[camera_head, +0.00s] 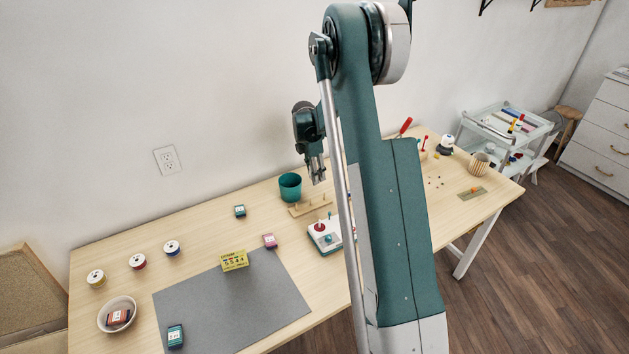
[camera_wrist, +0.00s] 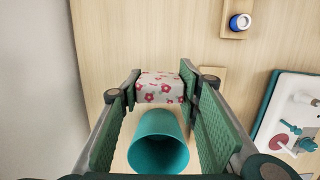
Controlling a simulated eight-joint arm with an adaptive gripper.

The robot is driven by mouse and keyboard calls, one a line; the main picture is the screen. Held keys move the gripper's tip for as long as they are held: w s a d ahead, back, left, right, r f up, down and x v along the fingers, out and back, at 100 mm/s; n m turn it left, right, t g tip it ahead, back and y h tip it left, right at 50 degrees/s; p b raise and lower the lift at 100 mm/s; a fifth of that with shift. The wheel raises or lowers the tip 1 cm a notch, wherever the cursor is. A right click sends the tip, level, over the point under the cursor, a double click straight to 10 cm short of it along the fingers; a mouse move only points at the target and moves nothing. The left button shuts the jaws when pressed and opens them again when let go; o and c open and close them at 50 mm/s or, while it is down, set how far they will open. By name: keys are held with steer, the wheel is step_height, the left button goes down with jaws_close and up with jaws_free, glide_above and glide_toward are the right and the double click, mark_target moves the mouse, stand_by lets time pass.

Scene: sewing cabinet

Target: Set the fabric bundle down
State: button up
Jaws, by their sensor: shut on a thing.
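The fabric bundle (camera_wrist: 160,88) is pale with pink-red flowers. In the wrist view it sits between the tips of my gripper (camera_wrist: 161,86), with the green-padded fingers pressed on its two sides. In the head view my gripper (camera_head: 317,177) hangs above the back of the desk, just right of the teal cup (camera_head: 290,187); I cannot make out the bundle there. The cup also shows in the wrist view (camera_wrist: 160,145), standing open-mouthed on the desk below and between the fingers.
A wooden peg rack (camera_head: 312,205) and a white-and-teal box (camera_head: 323,236) stand right of the cup. A grey mat (camera_head: 205,300) holds a yellow box (camera_head: 234,261). Several spools and a bowl (camera_head: 104,318) are at left.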

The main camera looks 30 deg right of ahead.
steer(key=shift+f, duration=1.75)
steer(key=shift+f+b, duration=0.2)
steer(key=shift+b, duration=0.2)
steer(key=o, duration=0.7)
steer(key=shift+r, duration=0.15)
step_height(320, 180, up, 12)
steer(key=a+p, duration=0.1)
steer(key=p, duration=0.1)
steer(key=shift+a, duration=0.4)
